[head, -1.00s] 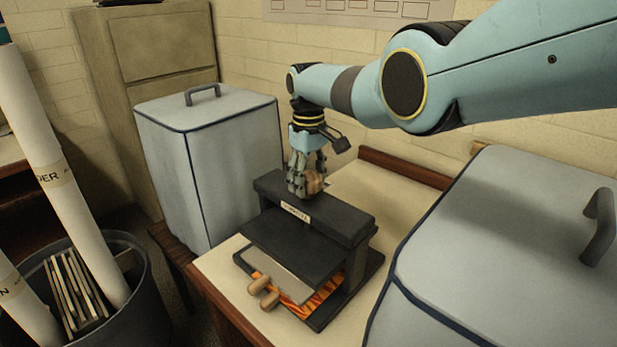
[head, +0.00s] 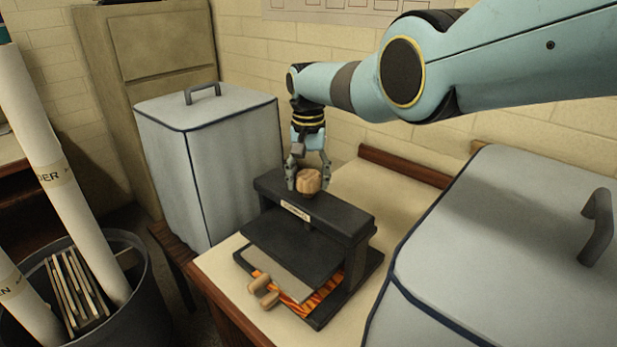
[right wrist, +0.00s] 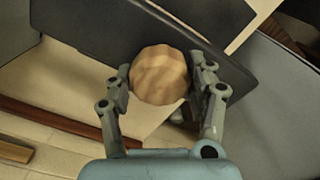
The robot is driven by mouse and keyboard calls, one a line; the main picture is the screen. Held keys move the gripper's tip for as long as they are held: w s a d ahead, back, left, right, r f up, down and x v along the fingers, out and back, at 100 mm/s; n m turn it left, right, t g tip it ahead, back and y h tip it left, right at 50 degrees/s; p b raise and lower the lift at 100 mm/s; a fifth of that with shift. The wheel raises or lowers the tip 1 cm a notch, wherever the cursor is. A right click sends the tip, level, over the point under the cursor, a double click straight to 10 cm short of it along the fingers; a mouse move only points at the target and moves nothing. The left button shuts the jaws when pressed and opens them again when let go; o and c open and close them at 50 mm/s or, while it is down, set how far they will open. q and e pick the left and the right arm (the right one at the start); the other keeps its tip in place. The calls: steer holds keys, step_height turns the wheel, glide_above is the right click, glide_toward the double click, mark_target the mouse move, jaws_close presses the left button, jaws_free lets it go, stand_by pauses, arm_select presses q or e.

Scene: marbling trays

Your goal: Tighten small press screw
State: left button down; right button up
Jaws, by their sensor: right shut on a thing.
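The small press (head: 335,222) is a black frame with a light label on its top beam, standing on the pale table. Its screw has a round, faceted wooden knob (head: 309,181) on top of the beam; the knob also shows in the right wrist view (right wrist: 159,75). My right gripper (head: 308,184) comes down from above, shut on the knob with one finger on each side, as its fingers (right wrist: 160,84) show in the right wrist view. Under the dark platen lies a grey board over an orange patterned sheet (head: 325,301). My left gripper is not in view.
Large grey covered boxes stand to the left (head: 207,165) and right (head: 500,260). A dark bin (head: 130,300) holds rolls and boards. Table behind the press is clear.

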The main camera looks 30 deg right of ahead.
mark_target(308, 174)
steer(key=shift+m, duration=1.1)
steer(key=o, duration=1.2)
steer(key=shift+r, duration=0.1)
step_height(308, 174, up, 12)
steer(key=shift+f, duration=0.1)
